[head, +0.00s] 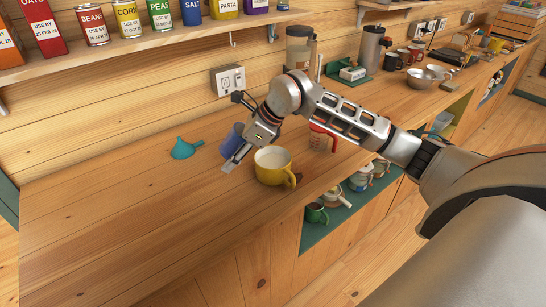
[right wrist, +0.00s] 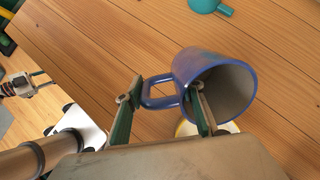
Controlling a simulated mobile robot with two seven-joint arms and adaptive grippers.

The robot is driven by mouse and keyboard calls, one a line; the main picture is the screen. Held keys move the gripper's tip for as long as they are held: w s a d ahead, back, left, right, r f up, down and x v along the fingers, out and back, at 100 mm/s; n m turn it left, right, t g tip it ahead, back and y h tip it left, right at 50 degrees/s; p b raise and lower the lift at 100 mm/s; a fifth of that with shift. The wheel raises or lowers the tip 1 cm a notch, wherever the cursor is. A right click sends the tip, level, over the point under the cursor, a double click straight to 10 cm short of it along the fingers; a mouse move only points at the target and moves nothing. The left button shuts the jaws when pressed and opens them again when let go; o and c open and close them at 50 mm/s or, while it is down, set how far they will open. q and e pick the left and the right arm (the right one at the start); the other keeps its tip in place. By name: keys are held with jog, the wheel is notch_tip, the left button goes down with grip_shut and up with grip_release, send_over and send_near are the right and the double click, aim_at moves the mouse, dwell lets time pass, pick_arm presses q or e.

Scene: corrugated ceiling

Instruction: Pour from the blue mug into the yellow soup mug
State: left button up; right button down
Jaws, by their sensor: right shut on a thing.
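The blue mug (head: 229,147) is held at my right gripper (head: 235,158), just left of the yellow soup mug (head: 261,171) in the head view. In the right wrist view, the blue mug (right wrist: 186,68) shows its grey inside and looks tilted. Its handle lies between the two fingers of my right gripper (right wrist: 163,112), and one finger overlaps the mug's opening. The yellow soup mug stands upright on the counter, with a pale inside and its handle to the right. Only a sliver of it shows behind the blue mug in the wrist view. I cannot see what the blue mug contains.
A teal funnel (head: 185,149) lies on the counter to the left. A red-marked measuring jug (head: 322,138) stands right of the yellow mug, under my arm. An open shelf (head: 318,236) below holds several mugs. A shelf of cans (head: 150,42) runs above.

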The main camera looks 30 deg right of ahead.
jog(key=shift+w+a+f+g+h, duration=0.15)
jog(key=shift+a+f+h, duration=0.05)
jog(key=shift+f, duration=0.15)
jog(key=shift+w+a+f+g+h, duration=0.1)
jog(key=shift+a+f+g+h, duration=0.1)
jog(key=shift+f, duration=0.1)
jog(key=f, duration=0.1)
jog(key=f+g+h, duration=0.1)
jog(key=f, duration=0.1)
jog(key=shift+w+a+f+h, duration=0.3)
jog(key=shift+w+a, duration=0.05)
jog(key=shift+w+a+f+g+h, duration=0.15)
jog(key=shift+w+a+g+h, duration=0.05)
jog(key=shift+g+h, duration=0.4)
jog(key=shift+w+a+f+g+h, duration=0.1)
jog(key=shift+w+a+g+h, duration=0.1)
jog(key=shift+g+h, duration=0.4)
jog(key=shift+a+f+g+h, duration=0.1)
jog(key=shift+g+h, duration=0.15)
jog(key=shift+h, duration=0.15)
